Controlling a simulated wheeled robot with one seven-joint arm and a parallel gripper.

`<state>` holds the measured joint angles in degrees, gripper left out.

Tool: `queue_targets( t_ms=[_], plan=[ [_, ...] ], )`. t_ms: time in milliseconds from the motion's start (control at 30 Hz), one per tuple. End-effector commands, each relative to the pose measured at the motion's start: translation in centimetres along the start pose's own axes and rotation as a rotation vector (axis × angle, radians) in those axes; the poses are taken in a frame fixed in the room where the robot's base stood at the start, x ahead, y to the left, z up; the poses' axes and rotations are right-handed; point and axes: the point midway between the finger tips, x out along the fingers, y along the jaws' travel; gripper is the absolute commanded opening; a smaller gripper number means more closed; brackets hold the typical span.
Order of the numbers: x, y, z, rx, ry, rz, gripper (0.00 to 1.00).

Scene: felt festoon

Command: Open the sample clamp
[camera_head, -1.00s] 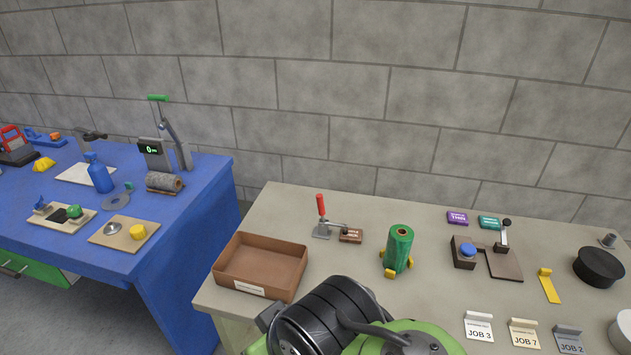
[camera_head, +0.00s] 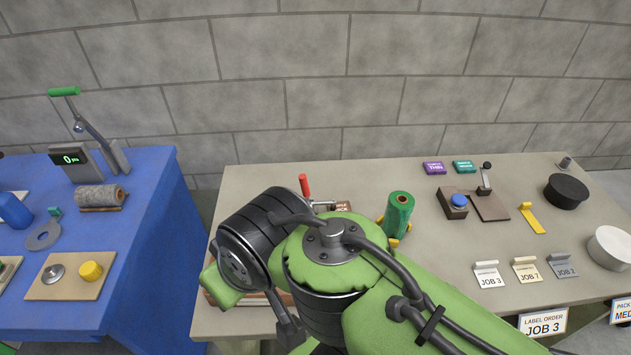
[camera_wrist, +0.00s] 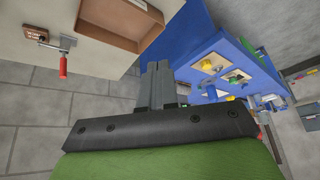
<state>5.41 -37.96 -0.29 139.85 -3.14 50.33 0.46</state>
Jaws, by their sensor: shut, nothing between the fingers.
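A toggle clamp with a red handle (camera_head: 304,184) stands on the beige table, partly hidden behind my arm in the head view. Its handle points up. A brown labelled block (camera_head: 343,206) is beside its arm tip; I cannot tell whether they touch. In the wrist view the red handle (camera_wrist: 63,67) and the brown block (camera_wrist: 36,33) show at the upper left. My gripper (camera_wrist: 158,68) is shut and empty in the wrist view, well apart from the clamp. In the head view I cannot make out its fingertips.
A brown tray (camera_wrist: 108,32) lies near the clamp, mostly behind my arm in the head view. A green roll (camera_head: 398,214) stands right of the clamp. The blue table (camera_head: 150,210), with a green-handled device (camera_head: 85,150), is at the left. A gap separates the tables.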

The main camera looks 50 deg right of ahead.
Motion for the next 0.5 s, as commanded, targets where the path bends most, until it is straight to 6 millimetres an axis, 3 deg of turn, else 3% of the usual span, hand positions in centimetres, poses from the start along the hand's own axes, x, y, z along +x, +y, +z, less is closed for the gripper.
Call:
queue_targets(
  t_ms=[67, 167, 267, 333, 400, 500],
  plan=[
    [1.4, 2.0, -3.0, 0.097, -0.017, 0.017, 0.00],
    [3.9, 7.0, -7.4, 0.249, -0.017, 0.027, 0.00],
    [6.8, 14.8, -10.1, 0.418, 0.000, 0.029, 0.00],
    [8.8, 21.6, -10.0, 0.547, 0.025, 0.028, 0.00],
    [10.4, 28.1, -8.4, 0.663, 0.058, 0.025, 0.00],
    [11.8, 34.9, -5.2, 0.785, 0.107, 0.021, 0.00]
  ],
)
